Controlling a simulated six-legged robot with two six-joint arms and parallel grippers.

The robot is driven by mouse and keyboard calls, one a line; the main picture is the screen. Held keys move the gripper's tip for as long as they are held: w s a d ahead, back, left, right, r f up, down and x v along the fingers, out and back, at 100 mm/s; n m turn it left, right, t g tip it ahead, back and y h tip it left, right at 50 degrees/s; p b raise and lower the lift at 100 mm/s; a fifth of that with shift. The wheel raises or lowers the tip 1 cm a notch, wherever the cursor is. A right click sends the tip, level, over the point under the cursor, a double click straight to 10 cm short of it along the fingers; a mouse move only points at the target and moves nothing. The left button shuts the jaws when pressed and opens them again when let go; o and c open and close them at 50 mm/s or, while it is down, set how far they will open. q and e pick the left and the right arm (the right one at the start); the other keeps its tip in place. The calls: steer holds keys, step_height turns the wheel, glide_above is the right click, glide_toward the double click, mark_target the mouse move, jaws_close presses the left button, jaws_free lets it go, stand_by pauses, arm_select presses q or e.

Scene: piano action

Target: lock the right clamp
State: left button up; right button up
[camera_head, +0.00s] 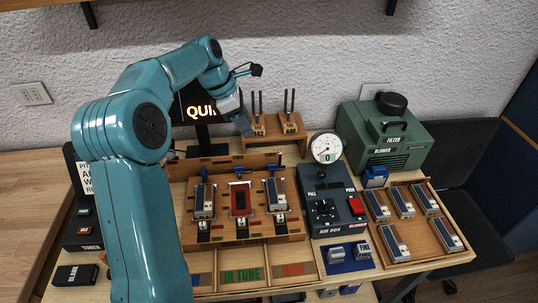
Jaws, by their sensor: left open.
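The wooden work board (180,215) stands in the middle of the bench, with three bays side by side. A small blue lever-like part, apparently the right clamp (276,169), shows at the head of the right bay; I cannot tell its lock state. Below it lies a grey-topped block (276,195). Similar blue parts show at the middle and left bays. My left gripper (244,126) is open and empty, above and behind the board, apart from the clamp and in front of the tuning fork stand. My right gripper is not in view.
The wooden stand (276,143) holds two tuning forks behind the board. A round gauge (326,148) and the air box (333,212) stand right of it. A green blower (385,140) and a tray (447,187) of several blocks are farther right. A dark screen (195,115) is partly hidden behind my arm.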

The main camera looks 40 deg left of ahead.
arm_select(q)
step_height(320, 180, down, 4)
steer(key=w+f, duration=0.1)
steer(key=w, duration=0.2)
glide_toward(271, 164)
steer(key=p+x, duration=0.1)
steer(key=x, duration=0.6)
steer(key=shift+w+d+f, duration=0.1)
steer(key=shift+w+f, duration=0.05)
steer(key=shift+w, duration=0.1)
steer(key=shift+s+d+f, duration=0.1)
steer(key=shift+s+d, duration=0.05)
steer(key=shift+s, duration=0.05)
steer(key=shift+f, duration=0.15)
steer(key=shift+w+f, duration=0.15)
steer(key=shift+f, duration=0.1)
steer(key=shift+w+f, duration=0.15)
steer(key=shift+w, duration=0.15)
steer(key=shift+s, duration=0.15)
steer(key=c, duration=0.4)
steer(key=shift+s+r, duration=0.15)
steer(key=shift+r, duration=0.1)
jaws_close()
steer(key=shift+f, duration=0.1)
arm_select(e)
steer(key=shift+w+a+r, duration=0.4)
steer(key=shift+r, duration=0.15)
